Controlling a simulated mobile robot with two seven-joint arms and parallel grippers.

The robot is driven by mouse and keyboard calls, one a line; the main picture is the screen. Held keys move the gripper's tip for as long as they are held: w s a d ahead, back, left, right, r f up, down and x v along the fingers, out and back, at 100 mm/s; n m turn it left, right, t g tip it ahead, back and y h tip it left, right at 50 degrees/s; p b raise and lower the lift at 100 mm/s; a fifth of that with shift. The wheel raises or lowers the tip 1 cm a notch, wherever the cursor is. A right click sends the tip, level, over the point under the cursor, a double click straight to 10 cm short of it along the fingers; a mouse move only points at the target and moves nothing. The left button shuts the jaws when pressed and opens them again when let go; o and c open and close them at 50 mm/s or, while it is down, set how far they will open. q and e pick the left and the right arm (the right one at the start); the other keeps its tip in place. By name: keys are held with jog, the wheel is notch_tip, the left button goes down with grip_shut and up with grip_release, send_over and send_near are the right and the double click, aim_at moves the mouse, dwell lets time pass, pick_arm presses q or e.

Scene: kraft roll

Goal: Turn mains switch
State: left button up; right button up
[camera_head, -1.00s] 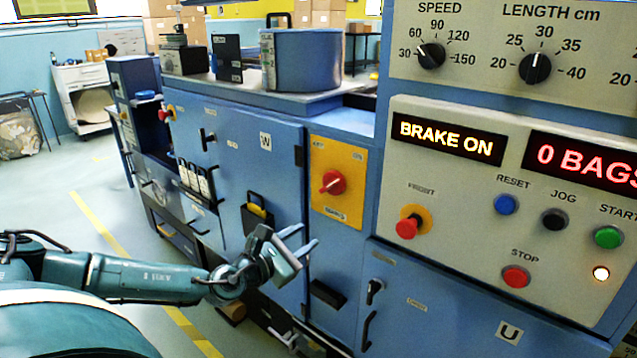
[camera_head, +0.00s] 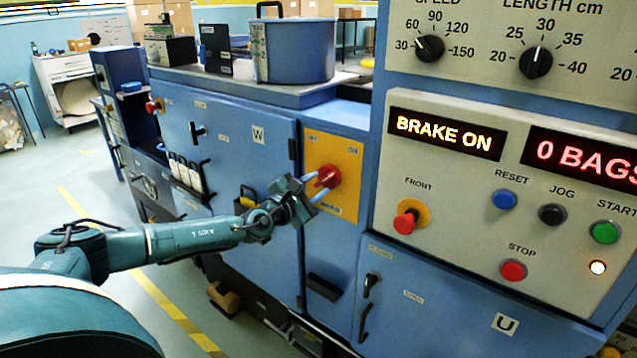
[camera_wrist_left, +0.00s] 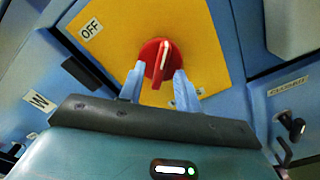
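The mains switch (camera_head: 328,177) is a red rotary knob on a yellow plate (camera_head: 347,150) on the blue machine front. In the left wrist view the red knob (camera_wrist_left: 160,60) shows a white pointer line, and an OFF label (camera_wrist_left: 90,28) sits at the upper left of the plate. My left gripper (camera_head: 318,186) is at the knob. In the left wrist view its two blue fingers (camera_wrist_left: 160,88) are apart, one on each side of the knob's lower part. Whether they touch it is unclear. My right gripper does not show.
The control panel (camera_head: 460,205) at the right carries a red knob on a yellow collar (camera_head: 408,218), several buttons and a BRAKE ON display (camera_head: 447,134). Door handles (camera_head: 368,300) stick out below. Open floor (camera_head: 60,230) lies at the left.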

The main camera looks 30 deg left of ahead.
pick_arm(q)
jog(key=shift+w, duration=0.85)
jog(key=shift+c, duration=0.2)
grip_shut()
